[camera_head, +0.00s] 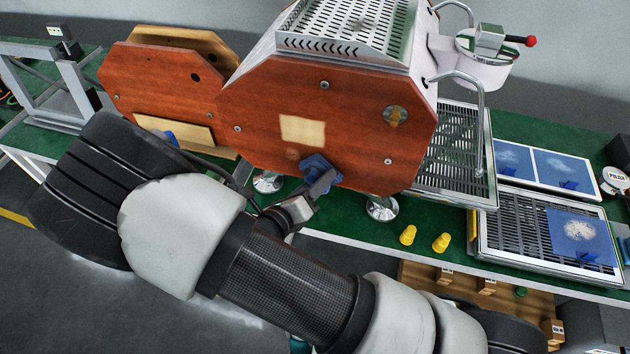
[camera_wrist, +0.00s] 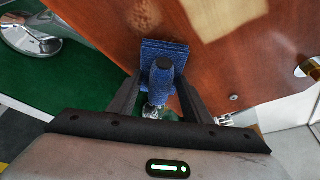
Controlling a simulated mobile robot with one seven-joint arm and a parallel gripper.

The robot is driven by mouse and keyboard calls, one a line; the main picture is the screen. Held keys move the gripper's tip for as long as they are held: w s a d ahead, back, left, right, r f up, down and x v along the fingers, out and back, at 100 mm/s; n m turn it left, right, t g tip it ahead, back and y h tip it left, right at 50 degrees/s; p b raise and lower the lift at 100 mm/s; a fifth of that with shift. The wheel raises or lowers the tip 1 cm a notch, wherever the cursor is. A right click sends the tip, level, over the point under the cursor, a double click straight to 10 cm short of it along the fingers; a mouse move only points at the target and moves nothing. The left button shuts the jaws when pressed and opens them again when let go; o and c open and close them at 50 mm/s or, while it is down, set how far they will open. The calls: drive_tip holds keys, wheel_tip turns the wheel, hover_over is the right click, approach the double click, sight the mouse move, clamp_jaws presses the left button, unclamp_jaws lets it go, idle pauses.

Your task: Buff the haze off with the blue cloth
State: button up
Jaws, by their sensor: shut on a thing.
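The blue cloth (camera_head: 315,165) is a small pad with a stubby blue grip. My gripper (camera_head: 324,182) is shut on that grip, at the lower part of the espresso machine's red-brown wooden side panel (camera_head: 350,110). In the wrist view the cloth (camera_wrist: 166,50) lies flat against or very close to the panel (camera_wrist: 110,25), between the fingers of my gripper (camera_wrist: 161,82). A pale hazy patch (camera_head: 303,130) is on the panel above the cloth; it also shows in the wrist view (camera_wrist: 222,14). A smaller faint smudge (camera_head: 292,154) is just left of the cloth.
A second wooden panel (camera_head: 150,85) stands at the left. Two yellow pieces (camera_head: 408,235) lie near the green bench's front edge. Blue pads with white residue (camera_head: 580,236) lie on trays at the right, near a polish tin (camera_head: 613,182). Metal feet (camera_head: 383,209) stand under the machine.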

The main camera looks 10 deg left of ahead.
sight(308, 168)
drive_tip(key=shift+w+r+p, duration=0.1)
drive_tip(key=shift+r+p, duration=1.2)
drive_tip(key=shift+r, duration=0.4)
drive_tip(key=shift+w+a+f, duration=0.1)
drive_tip(key=shift+w+a, duration=0.05)
drive_tip(key=shift+a, duration=2.95)
drive_tip(key=shift+w+a+f+b, duration=0.1)
drive_tip(key=shift+a+b, duration=0.35)
drive_tip(key=shift+a, duration=1.05)
drive_tip(key=shift+d, duration=0.2)
drive_tip(key=shift+d+p, duration=0.3)
drive_tip(key=shift+d, duration=1.05)
drive_tip(key=shift+d, duration=0.1)
drive_tip(key=shift+s+d, duration=0.2)
drive_tip(key=shift+d, duration=1.2)
